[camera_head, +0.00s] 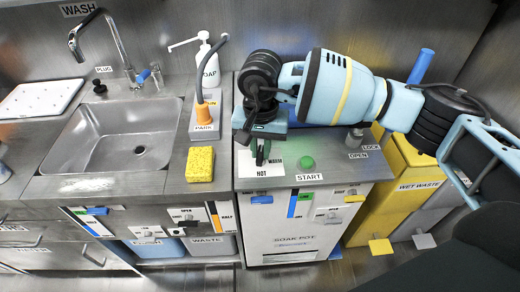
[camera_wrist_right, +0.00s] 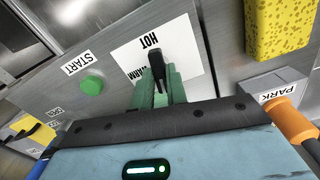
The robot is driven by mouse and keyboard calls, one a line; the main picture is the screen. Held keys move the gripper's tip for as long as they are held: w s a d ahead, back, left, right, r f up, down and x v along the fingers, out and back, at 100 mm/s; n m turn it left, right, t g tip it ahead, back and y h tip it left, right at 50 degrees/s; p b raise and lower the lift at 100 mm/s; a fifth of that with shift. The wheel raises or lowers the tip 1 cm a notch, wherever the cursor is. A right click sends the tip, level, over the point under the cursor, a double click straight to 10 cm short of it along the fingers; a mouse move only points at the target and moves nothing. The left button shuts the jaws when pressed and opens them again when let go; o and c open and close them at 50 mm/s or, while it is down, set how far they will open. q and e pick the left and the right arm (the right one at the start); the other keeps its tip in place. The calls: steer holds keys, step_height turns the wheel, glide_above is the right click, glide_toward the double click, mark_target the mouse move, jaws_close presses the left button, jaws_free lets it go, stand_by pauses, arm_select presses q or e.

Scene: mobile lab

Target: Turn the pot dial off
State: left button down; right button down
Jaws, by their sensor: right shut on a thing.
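The pot dial (camera_wrist_right: 157,63) is a black knob on a white label plate (camera_wrist_right: 128,52) marked HOT and WARM. In the right wrist view its visible end lies just below the word HOT; the rest is hidden between the fingers. My right gripper (camera_wrist_right: 164,84) has green fingers shut on the dial from above. In the head view, my right gripper (camera_head: 261,150) comes down onto the plate (camera_head: 290,168) on the soak pot's counter, and the arm hides much of the counter behind it. My left gripper does not show.
A green START button (camera_head: 306,163) is to the right of the dial. A yellow sponge (camera_head: 201,164) and an orange nozzle (camera_head: 204,116) at PARK are to the left, with the sink (camera_head: 111,150) beyond. A yellow waste bin (camera_head: 401,184) stands right of the counter.

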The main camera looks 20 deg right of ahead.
mark_target(261, 153)
steer(key=shift+n+b, duration=0.45)
steer(key=shift+n, duration=0.65)
steer(key=c, duration=1.4)
jaws_free()
steer(key=shift+r, duration=3.9)
